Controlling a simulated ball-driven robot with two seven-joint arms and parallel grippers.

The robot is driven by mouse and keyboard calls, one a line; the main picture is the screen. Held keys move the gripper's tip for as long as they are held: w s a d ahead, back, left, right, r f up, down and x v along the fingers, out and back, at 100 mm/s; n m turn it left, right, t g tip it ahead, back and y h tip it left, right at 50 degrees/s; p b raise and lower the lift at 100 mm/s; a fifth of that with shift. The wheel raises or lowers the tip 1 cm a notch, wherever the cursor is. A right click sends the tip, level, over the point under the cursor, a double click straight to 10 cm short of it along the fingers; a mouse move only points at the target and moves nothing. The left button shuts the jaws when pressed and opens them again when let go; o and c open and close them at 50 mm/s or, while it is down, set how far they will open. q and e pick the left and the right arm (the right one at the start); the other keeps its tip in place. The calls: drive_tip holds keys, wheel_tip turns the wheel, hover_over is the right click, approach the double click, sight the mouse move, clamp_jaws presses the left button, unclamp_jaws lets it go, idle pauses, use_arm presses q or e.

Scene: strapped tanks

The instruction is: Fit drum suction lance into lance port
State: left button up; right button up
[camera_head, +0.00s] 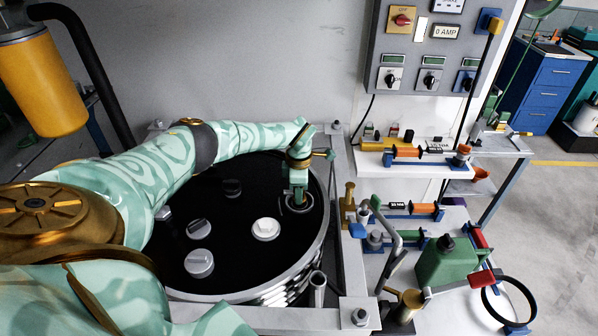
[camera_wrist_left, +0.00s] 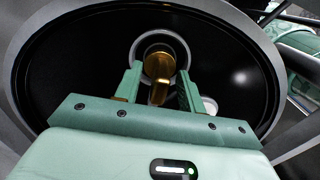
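My left gripper (camera_head: 297,190) points down at the lance port (camera_head: 299,203), a pale ring near the right side of the black drum lid (camera_head: 225,262). In the left wrist view the gripper's two fingers (camera_wrist_left: 159,82) reach to the port ring (camera_wrist_left: 137,54). A brass fitting (camera_wrist_left: 158,93), apparently the suction lance's head, sits between the fingers and lines up with the port opening. Slight gaps seem to show beside it, so I cannot tell whether the fingers touch it. How deep it sits is hidden. My right gripper is not in view.
Grey caps (camera_head: 199,263) and a white cap (camera_head: 265,229) stand on the lid. A metal frame (camera_head: 345,250) borders the drum. To the right, a bench holds a bent grey pipe (camera_head: 393,240) and a green can (camera_head: 446,264). A control box (camera_head: 425,55) hangs behind.

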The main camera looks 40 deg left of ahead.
use_arm(q)
wheel_tip(320, 180, up, 16)
drive_tip(key=p, duration=0.2)
drive_tip(key=shift+r, duration=0.15)
idle(0.4)
